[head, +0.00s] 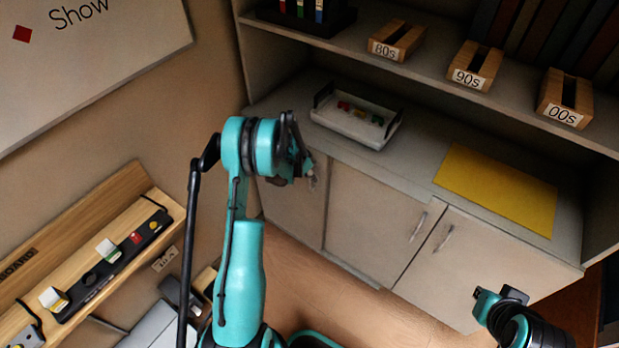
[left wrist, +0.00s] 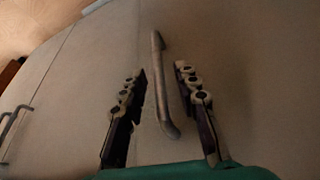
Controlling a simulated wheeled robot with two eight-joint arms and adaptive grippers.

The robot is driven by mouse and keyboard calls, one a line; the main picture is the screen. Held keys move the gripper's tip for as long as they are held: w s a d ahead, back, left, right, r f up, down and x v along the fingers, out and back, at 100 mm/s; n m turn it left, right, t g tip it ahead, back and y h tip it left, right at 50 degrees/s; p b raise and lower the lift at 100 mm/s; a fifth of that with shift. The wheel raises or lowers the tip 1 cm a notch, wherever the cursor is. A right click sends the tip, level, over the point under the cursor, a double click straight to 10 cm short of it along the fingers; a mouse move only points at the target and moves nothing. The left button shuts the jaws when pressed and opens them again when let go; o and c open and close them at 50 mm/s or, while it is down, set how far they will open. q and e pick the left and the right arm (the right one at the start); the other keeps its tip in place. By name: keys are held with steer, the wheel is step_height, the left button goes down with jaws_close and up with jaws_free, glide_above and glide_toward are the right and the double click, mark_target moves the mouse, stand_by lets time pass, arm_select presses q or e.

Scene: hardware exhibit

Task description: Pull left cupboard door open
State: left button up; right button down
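The left cupboard door (head: 297,208) is a pale grey panel at the left end of the low cabinet. It looks shut, level with the middle door. Its metal bar handle (left wrist: 160,90) stands between the two fingers of my left gripper (left wrist: 160,73) in the left wrist view. The fingers are apart, with a gap on each side of the handle. In the head view, my left gripper (head: 298,165) is in front of the upper part of this door and partly hides it. My right gripper (head: 500,295) is at the lower right, away from the doors' handles; its opening is unclear.
The middle door (head: 375,220) and right door (head: 475,260) are shut, with bar handles. A white tray (head: 355,120) and a yellow sheet (head: 498,188) lie on the countertop. A wooden bench with switches (head: 100,265) stands at left. Floor (head: 320,290) before the cabinet is clear.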

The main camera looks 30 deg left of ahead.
arm_select(q)
steer(key=shift+f, duration=0.2)
jaws_close()
steer(key=s+d+b, duration=0.2)
steer(key=d+b, duration=0.3)
steer(key=d, duration=2.9)
steer(key=shift+s+d, duration=0.15)
steer(key=shift+s, duration=0.15)
jaws_free()
